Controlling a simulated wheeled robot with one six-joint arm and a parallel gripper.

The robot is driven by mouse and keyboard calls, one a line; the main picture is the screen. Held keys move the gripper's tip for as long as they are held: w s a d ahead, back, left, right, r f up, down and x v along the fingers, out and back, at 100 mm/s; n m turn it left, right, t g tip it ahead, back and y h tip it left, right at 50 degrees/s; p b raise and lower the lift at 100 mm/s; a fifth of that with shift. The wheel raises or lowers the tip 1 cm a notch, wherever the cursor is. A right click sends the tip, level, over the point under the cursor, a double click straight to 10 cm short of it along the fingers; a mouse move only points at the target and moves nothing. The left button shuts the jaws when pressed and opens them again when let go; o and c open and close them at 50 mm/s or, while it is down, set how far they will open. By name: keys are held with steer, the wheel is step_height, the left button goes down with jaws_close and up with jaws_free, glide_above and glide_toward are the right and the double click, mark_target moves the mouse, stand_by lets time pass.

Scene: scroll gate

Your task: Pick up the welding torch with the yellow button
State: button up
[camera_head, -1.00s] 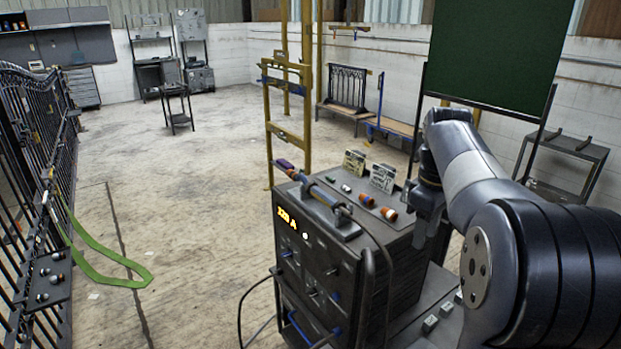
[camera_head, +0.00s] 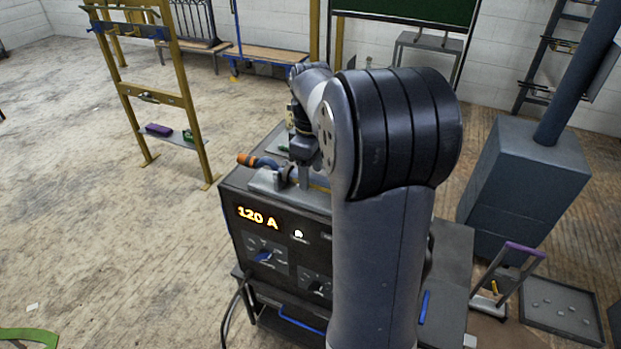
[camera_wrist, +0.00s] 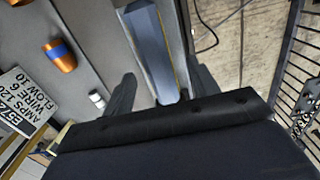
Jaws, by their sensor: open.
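A torch-like handle (camera_head: 266,163) with an orange end and a blue section lies at the left of the welder's top in the head view. My arm hides part of it. I see no yellow button clearly. My gripper (camera_head: 303,176) is low over the welder's top, just right of the handle. In the wrist view my gripper (camera_wrist: 163,76) is open, with a blue-grey bar (camera_wrist: 148,45) between its fingers. The bar has a thin yellow line along one side. I cannot tell whether it is the torch or its rest, nor whether the fingers touch it.
The welder (camera_head: 265,265) reads 120 A. On its top the wrist view shows an orange nozzle (camera_wrist: 65,63) with a blue band, a small white piece (camera_wrist: 97,99) and a printed card (camera_wrist: 20,98). A yellow frame (camera_head: 165,98) stands behind left. Open floor lies left.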

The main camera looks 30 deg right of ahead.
steer(key=shift+w+a+f, duration=0.1)
steer(key=shift+w+f, duration=0.1)
steer(key=shift+f, duration=0.6)
steer(key=shift+c, duration=0.4)
steer(key=shift+r, duration=0.1)
steer(key=c, duration=1.1)
